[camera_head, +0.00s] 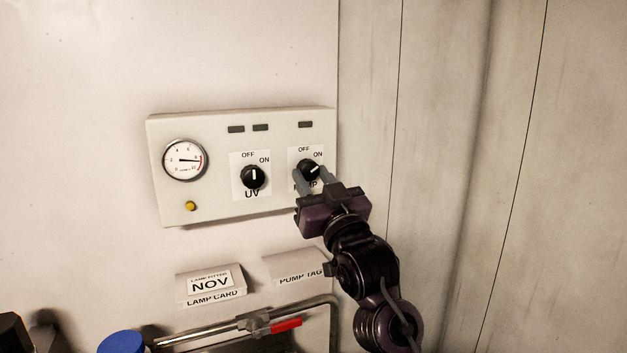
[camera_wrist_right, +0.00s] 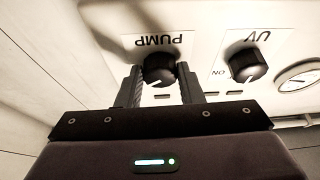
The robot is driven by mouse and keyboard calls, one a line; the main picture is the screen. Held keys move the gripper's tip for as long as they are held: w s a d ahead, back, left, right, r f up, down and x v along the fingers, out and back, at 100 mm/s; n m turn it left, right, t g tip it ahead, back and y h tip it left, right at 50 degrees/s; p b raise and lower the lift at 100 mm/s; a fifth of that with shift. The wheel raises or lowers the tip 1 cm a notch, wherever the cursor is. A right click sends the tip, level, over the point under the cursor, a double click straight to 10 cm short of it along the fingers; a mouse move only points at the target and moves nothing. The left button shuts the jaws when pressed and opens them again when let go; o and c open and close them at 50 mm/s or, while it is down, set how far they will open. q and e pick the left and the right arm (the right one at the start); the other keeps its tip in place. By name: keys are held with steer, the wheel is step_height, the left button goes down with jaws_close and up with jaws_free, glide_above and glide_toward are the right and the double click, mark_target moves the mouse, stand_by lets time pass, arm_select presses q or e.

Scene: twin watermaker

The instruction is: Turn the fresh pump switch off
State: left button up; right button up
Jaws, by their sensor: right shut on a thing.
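The pump switch (camera_head: 309,168) is a round black knob with a white pointer line, on the right of a pale wall panel (camera_head: 215,213). Its pointer leans up and right, toward the ON label. My right gripper (camera_head: 311,177) is shut on this knob, one finger on each side and partly over the PUMP label. In the right wrist view the pump knob (camera_wrist_right: 159,69) sits between the two fingers (camera_wrist_right: 160,78). My left gripper is not in view.
A UV knob (camera_head: 253,177) stands left of the pump knob, pointer about upright. A gauge (camera_head: 185,160) and a yellow button (camera_head: 190,206) are further left. Below are a lamp card holder (camera_head: 211,284), a pump tag holder (camera_head: 297,267), and a pipe with a red-handled valve (camera_head: 286,324).

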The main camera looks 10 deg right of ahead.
steer(key=n+y, duration=0.1)
steer(key=n, duration=0.2)
steer(key=n+g+y+p, duration=0.1)
steer(key=n, duration=0.2)
steer(key=n+g+y, duration=0.1)
steer(key=n+y, duration=0.1)
steer(key=shift+d+r+n, duration=0.15)
steer(key=shift+d+n, duration=0.2)
steer(key=shift+n, duration=0.05)
steer(key=n+g+y+p, duration=0.1)
steer(key=n, duration=0.2)
steer(key=n+g+p, duration=0.1)
steer(key=n, duration=0.2)
steer(key=shift+w+d+r+n+g+y, duration=0.1)
steer(key=shift+d+n+g+y, duration=0.05)
steer(key=shift+n+g+y, duration=0.25)
steer(key=o, duration=1)
steer(key=b+v, duration=0.3)
steer(key=v, duration=0.5)
